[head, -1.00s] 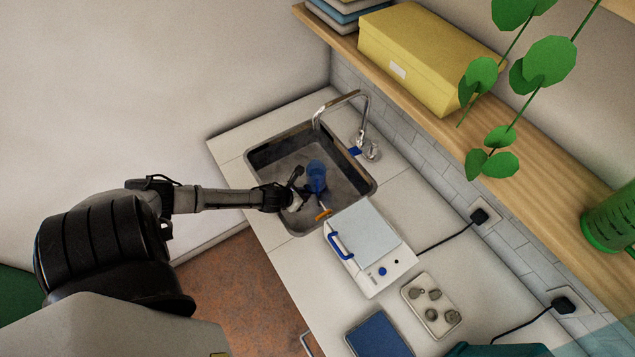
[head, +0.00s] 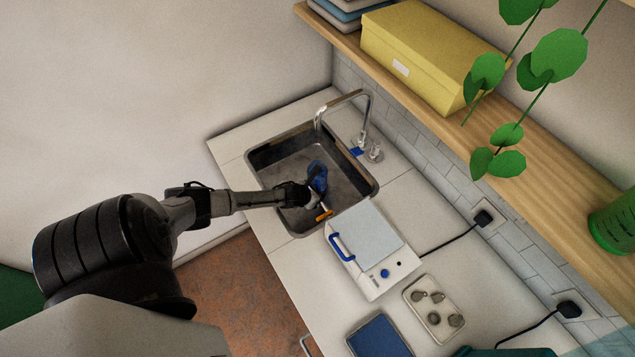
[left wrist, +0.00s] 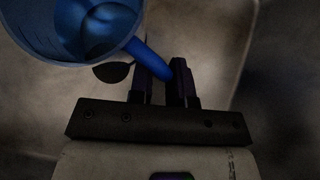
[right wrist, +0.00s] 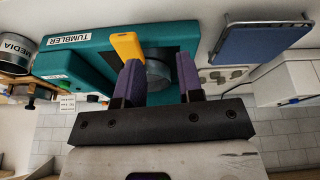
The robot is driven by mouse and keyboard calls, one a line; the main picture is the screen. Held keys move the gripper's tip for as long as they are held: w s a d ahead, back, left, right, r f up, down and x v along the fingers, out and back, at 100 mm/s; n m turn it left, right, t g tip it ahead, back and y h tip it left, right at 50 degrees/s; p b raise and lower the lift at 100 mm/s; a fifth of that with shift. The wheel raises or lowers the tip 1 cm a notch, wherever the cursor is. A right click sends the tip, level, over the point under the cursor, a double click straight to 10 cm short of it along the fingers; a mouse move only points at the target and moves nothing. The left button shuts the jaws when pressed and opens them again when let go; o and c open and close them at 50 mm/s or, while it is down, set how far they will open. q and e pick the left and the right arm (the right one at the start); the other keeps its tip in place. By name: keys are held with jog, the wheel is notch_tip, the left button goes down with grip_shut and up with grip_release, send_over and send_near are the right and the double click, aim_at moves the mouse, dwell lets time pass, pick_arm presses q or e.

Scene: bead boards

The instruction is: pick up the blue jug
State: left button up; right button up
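The blue jug (head: 317,175) is in the steel sink (head: 258,160), with its open mouth facing up. My left gripper (head: 306,194) is in the sink beside it, on its near side. In the left wrist view the jug (left wrist: 75,50) fills the upper left, and its handle (left wrist: 148,58) runs down between the two fingers of my left gripper (left wrist: 160,80). Whether the jug touches the sink floor is hard to tell. My right gripper (right wrist: 160,82) is open and empty, away from the jug.
An orange-ended item (head: 323,215) lies at the sink's near right. The tap (head: 362,115) arches over the back edge. A white device with a blue handle (head: 375,250) stands right of the sink. A teal tumbler machine (right wrist: 75,65) is near my right gripper.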

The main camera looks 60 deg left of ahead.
pick_arm(q)
grip_shut()
dwell(0.5)
